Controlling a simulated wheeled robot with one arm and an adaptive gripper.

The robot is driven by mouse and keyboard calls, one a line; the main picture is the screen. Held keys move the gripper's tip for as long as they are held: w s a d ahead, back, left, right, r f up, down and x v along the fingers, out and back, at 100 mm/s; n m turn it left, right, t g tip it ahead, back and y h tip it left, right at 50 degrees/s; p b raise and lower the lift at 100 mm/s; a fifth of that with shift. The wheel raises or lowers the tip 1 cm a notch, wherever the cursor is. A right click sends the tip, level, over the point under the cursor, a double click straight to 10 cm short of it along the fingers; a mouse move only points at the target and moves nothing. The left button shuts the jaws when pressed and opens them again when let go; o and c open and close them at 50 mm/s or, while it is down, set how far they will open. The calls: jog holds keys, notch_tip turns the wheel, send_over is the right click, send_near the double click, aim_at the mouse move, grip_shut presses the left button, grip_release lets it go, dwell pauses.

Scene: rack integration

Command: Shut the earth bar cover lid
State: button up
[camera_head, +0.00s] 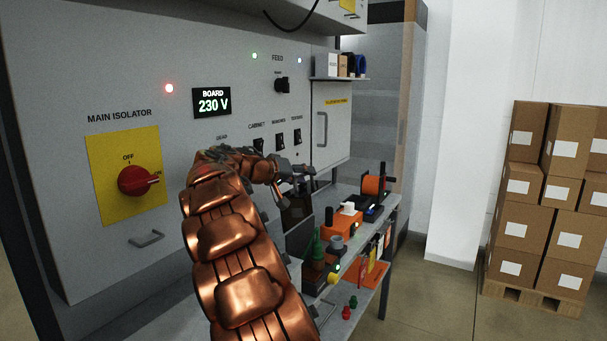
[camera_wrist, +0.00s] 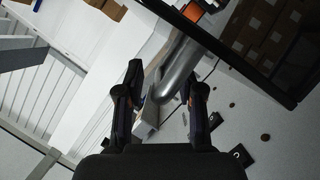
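My gripper (camera_head: 290,178) is at the end of my copper-coloured arm, close to the panel front, just below the row of black toggle switches. In the wrist view its two dark fingers (camera_wrist: 165,85) stand apart. A smooth grey curved bar (camera_wrist: 180,72) shows between and beyond the fingertips; I cannot tell whether they touch it. A dark box-like part (camera_head: 296,210) shows just under the gripper in the head view, partly hidden by my arm. I cannot make out for sure which part is the earth bar cover lid.
The grey panel has a red rotary isolator (camera_head: 138,181), a 230 V display (camera_head: 211,102) and toggle switches (camera_head: 297,137). A bench (camera_head: 350,262) with tools and an orange spool (camera_head: 371,186) stands at right. Stacked cartons (camera_head: 545,200) stand further right; floor between is clear.

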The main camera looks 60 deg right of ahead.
jog(key=shift+d, duration=0.1)
grip_shut()
dwell(0.7)
